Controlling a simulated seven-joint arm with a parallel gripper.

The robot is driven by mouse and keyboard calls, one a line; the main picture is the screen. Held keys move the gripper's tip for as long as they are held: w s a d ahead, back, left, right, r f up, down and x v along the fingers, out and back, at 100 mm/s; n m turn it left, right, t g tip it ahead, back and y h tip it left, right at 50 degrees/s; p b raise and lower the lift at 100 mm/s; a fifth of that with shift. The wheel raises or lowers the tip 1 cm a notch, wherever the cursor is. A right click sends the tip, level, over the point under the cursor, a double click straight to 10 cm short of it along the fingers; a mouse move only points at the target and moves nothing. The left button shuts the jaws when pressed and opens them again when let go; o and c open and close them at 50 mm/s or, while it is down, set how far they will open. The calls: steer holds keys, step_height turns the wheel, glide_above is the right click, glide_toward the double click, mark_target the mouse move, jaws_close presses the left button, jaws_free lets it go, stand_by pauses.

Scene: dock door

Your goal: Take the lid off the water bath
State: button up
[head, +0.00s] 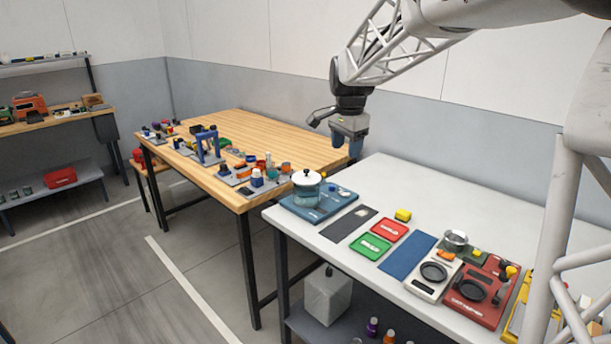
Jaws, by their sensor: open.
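The water bath (306,195) is a round clear vessel on a blue base plate (333,205) at the far left corner of the white table. Its pale lid (306,178) sits on top, with a small dark knob (306,172) in the middle. My gripper (346,150) is in the air above and to the right of the lid, apart from it. It points downward and is open, with nothing visible between its fingers.
A wooden table (290,130) with small items stands left. The white table's back is clear.

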steer(key=w+a+f+m, duration=0.2)
steer(key=w+a+f, duration=0.1)
steer(key=w, duration=0.5)
steer(key=w+a+f+m, duration=0.2)
steer(key=w, duration=0.5)
steer(key=m+g, duration=0.1)
steer(key=m, duration=0.2)
glide_above(306, 169)
step_height(306, 169, down, 8)
steer(key=shift+f, duration=0.15)
steer(key=shift+f, duration=1.2)
steer(key=shift+f, duration=0.1)
steer(key=shift+f, duration=2.5)
